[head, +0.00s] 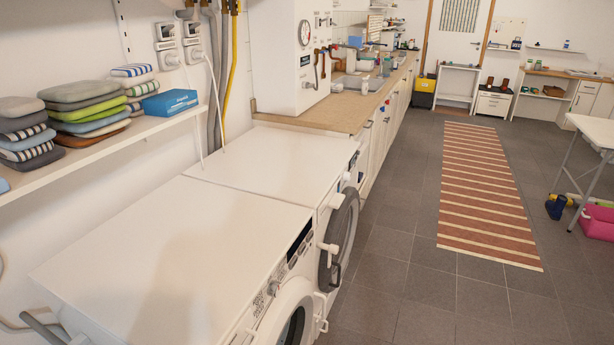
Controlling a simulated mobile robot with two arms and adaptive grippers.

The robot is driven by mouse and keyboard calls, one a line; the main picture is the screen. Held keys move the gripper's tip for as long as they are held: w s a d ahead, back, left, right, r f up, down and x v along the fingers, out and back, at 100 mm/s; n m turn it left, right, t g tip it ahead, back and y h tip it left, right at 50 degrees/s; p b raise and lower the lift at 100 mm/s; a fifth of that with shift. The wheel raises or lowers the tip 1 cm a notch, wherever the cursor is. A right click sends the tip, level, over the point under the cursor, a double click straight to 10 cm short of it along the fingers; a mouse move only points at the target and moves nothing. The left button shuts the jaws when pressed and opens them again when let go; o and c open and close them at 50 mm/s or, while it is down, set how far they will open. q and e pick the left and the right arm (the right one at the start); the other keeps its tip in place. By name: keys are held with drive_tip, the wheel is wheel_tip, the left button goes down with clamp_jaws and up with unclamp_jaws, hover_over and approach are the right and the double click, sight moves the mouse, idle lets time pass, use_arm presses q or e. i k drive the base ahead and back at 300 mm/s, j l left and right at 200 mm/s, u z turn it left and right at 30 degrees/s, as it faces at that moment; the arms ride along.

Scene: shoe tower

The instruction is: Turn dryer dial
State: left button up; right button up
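Two white front-loading machines stand side by side along the left wall. The nearer machine (165,255) has a control panel with a dark display (300,237) and a round dial (273,288); its round door (291,325) is cut off by the bottom edge. The farther machine (280,160) has a dark-rimmed round door (342,228) and a small dial (347,177) on its front. Both fronts are seen at a steep angle, so the dial markings are unreadable. I cannot tell which machine is the dryer. Neither of my grippers is in view.
A wall shelf (100,155) above the machines holds folded towels (85,95) and a blue box (170,103). A wooden counter (335,108) continues beyond them. A white table (595,130) stands at right.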

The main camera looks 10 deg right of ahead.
sight(347, 175)
drive_tip(key=i+l+u, duration=0.4)
drive_tip(key=l+u, duration=0.2)
drive_tip(key=i+l+u, duration=0.15)
drive_tip(key=l+u, duration=0.2)
